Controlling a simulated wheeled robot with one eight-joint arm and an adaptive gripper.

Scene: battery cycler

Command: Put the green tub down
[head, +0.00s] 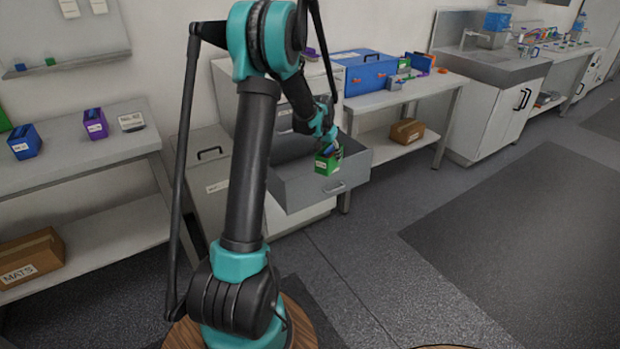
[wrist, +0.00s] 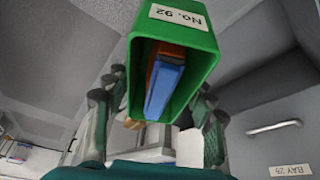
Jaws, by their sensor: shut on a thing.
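The green tub (head: 328,162) hangs in my gripper (head: 326,146) at the open grey drawer (head: 315,188) in the head view. In the wrist view the green tub (wrist: 200,34) fills the upper middle, with a white label reading No. 92. A blue piece (wrist: 164,88) and an orange piece (wrist: 170,50) stand inside it. My gripper's fingers (wrist: 160,112) lie on both sides of the tub and are shut on it. I cannot tell whether the tub's underside touches the drawer.
Left bench (head: 70,166) holds a blue tub (head: 24,142), a purple tub (head: 95,124) and a labelled white block (head: 131,122). A blue case (head: 368,75) stands on the bench behind the drawer. The floor (head: 400,270) at right is clear.

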